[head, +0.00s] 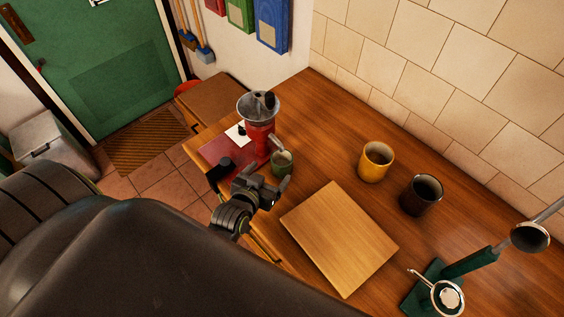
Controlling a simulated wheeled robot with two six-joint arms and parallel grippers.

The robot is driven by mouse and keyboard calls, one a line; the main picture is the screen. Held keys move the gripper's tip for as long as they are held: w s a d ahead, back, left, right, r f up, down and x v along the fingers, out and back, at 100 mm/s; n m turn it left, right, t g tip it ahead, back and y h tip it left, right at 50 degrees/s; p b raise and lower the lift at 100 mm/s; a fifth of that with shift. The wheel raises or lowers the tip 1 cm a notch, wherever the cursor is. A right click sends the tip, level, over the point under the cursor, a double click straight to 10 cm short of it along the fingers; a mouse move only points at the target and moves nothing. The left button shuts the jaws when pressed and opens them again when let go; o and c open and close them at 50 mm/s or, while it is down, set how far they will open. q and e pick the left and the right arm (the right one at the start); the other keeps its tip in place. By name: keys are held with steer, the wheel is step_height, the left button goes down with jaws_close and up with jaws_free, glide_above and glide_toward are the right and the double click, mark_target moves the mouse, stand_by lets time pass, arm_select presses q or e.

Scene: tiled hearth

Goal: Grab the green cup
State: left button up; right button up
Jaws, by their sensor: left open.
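The green cup (283,159) stands on the wooden counter, right beside the red grinder (261,139). It is small, and its lower part is partly hidden by my gripper. My left gripper (279,188) is just in front of the cup, with its fingers apart and pointing to the right. Nothing shows between the fingers. I cannot tell whether a finger touches the cup. My right gripper is not in view.
A wooden board (339,238) lies right of my gripper. A yellow mug (375,162) and a dark mug (421,195) stand behind it. A green stand with a metal strainer (446,297) is at the lower right. A tiled wall (420,75) bounds the counter.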

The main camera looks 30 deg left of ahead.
mark_target(286, 154)
arm_select(q)
steer(key=p+x, duration=0.1)
steer(key=x, duration=0.4)
steer(key=shift+w, duration=0.2)
steer(key=shift+w+d, duration=0.1)
steer(key=shift+w, duration=0.35)
steer(key=shift+p+x, duration=0.7)
steer(key=shift+x, duration=1.55)
steer(key=shift+d, duration=0.1)
steer(key=shift+c, duration=0.4)
steer(key=c, duration=1)
steer(key=shift+c, duration=0.4)
steer(key=shift+w+r, duration=0.1)
steer(key=shift+r, duration=0.1)
